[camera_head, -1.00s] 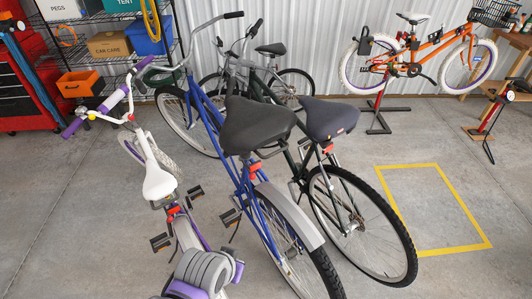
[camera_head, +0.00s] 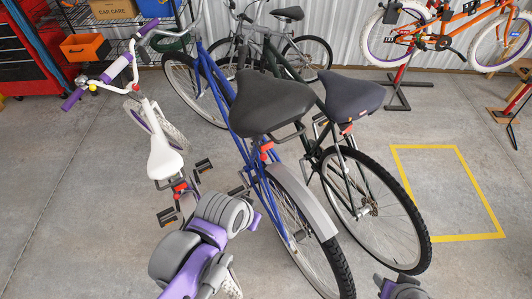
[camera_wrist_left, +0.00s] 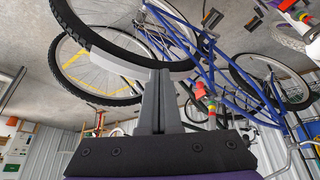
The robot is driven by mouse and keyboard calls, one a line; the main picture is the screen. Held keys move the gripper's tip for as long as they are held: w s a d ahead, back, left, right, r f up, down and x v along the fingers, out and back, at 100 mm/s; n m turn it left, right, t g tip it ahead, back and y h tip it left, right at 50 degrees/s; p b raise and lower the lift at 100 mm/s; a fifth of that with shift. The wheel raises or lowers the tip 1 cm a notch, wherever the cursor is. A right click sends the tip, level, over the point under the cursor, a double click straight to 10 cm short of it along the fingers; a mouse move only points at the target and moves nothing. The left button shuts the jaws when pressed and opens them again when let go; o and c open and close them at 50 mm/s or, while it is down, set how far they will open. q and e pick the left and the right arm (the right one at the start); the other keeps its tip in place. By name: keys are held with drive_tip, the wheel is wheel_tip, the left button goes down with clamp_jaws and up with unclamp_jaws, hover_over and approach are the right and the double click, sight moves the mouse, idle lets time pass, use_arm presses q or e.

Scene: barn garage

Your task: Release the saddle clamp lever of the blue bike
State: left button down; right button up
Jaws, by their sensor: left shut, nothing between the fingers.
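The blue bike (camera_head: 222,98) stands in the middle of the head view with a black saddle (camera_head: 270,103). A small red clamp lever (camera_head: 267,148) shows just under that saddle, on the seat post. The blue bike's frame (camera_wrist_left: 190,45) also shows in the left wrist view, with the picture turned upside down. A red part (camera_wrist_left: 201,90) there is probably the clamp lever. My left gripper (camera_wrist_left: 161,75) is shut and empty. Its fingertips appear beside the rear wheel and fender, apart from the red part. In the head view my left arm hides its fingers.
A white-saddled bike (camera_head: 164,155) stands close on the left. A dark green bike (camera_head: 365,180) stands close on the right. An orange bike (camera_head: 468,34) hangs on a stand behind. A yellow floor square (camera_head: 397,166) on the right encloses bare floor.

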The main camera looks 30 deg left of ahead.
use_arm(q)
drive_tip(key=w+a+f+m+h+b, duration=0.25)
drive_tip(key=w+f+b, duration=0.35)
drive_tip(key=w, duration=0.4)
drive_tip(key=m+t+b, duration=0.2)
drive_tip(key=t+b, duration=0.1)
drive_tip(key=b, duration=0.2)
approach(259, 149)
drive_tip(key=d, duration=0.3)
drive_tip(key=shift+s+a+r+h, duration=0.15)
drive_tip(key=shift+s+r+h, duration=0.1)
drive_tip(key=shift+r, duration=0.2)
drive_tip(key=shift+w, duration=0.1)
drive_tip(key=b+x, duration=0.1)
drive_tip(key=x, duration=0.9)
drive_tip(key=shift+f+b, duration=0.15)
drive_tip(key=shift+b, duration=0.25)
